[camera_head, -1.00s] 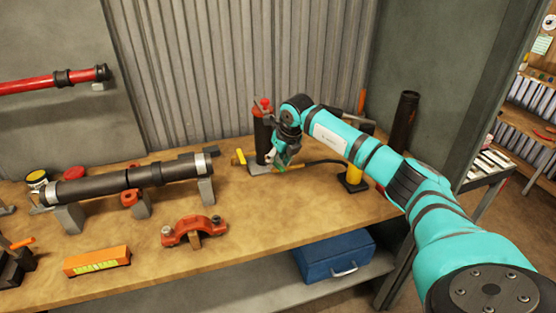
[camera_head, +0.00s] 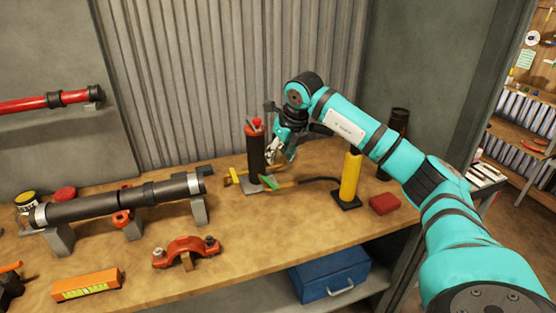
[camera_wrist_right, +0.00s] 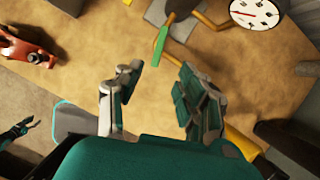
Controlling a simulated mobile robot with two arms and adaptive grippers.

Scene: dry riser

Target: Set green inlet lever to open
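The green inlet lever (camera_head: 268,182) is at the foot of a dark riser cylinder with a red top (camera_head: 256,150), beside yellow pipework. In the right wrist view the green lever (camera_wrist_right: 161,46) is a narrow bar just beyond my fingertips. My right gripper (camera_head: 280,153) is above and slightly right of the lever in the head view. The right wrist view shows its fingers (camera_wrist_right: 157,80) apart, with nothing between them. The lever appears clear of both fingers. A small dark claw shape with teal at the left edge of the wrist view may be my left gripper (camera_wrist_right: 18,130).
A yellow cylinder (camera_head: 350,178) and a red block (camera_head: 384,203) stand right of the riser. A round gauge (camera_wrist_right: 257,12) is close by in the wrist view. A black pipe on supports (camera_head: 120,200), a red coupling (camera_head: 187,248) and an orange level (camera_head: 86,286) occupy the left bench.

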